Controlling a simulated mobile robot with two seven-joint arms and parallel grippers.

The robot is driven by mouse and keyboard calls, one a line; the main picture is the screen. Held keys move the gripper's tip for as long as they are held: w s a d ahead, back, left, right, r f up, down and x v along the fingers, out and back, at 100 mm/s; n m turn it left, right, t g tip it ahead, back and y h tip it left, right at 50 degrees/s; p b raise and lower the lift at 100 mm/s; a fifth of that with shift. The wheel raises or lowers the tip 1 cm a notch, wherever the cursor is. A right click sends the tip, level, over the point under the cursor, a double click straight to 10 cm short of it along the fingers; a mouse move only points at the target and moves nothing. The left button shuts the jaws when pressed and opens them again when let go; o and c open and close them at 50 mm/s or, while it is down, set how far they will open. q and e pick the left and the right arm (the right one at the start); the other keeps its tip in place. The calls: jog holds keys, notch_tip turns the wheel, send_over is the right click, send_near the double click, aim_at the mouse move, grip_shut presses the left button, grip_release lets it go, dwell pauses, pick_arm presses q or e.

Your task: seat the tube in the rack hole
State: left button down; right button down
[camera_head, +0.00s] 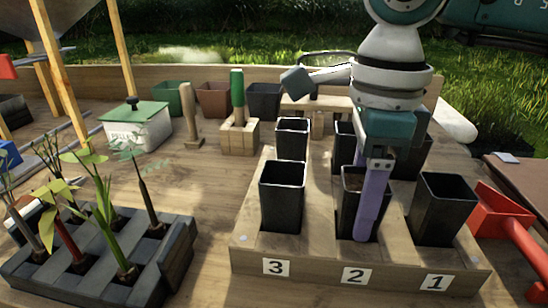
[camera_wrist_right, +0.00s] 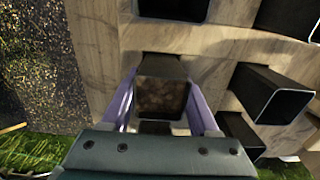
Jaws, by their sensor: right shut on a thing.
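The tube is a black square pot with brown soil (camera_head: 351,201) in the front row of the wooden rack (camera_head: 312,262), behind label 2. My right gripper (camera_head: 368,215) comes down from above with its purple fingers shut on the tube's sides. In the right wrist view the soil-filled tube (camera_wrist_right: 162,97) sits between the two fingers. The tube looks upright. Its lower end is partly hidden by a finger, so I cannot tell how deep it sits in the hole. My left gripper is not in view.
Other black tubes stand in the rack behind label 3 (camera_head: 282,196) and label 1 (camera_head: 441,207), with more in the rows behind. A red scoop (camera_head: 505,217) lies to the right. A dark tray of seedlings (camera_head: 95,280) stands at front left.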

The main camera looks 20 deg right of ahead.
jog(key=shift+c, duration=0.3)
grip_release()
jog(key=shift+r, duration=0.1)
jog(key=shift+r+p, duration=1.45)
jog(key=shift+r, duration=0.4)
jog(key=shift+r+p, duration=1.8)
jog(key=shift+r, duration=0.8)
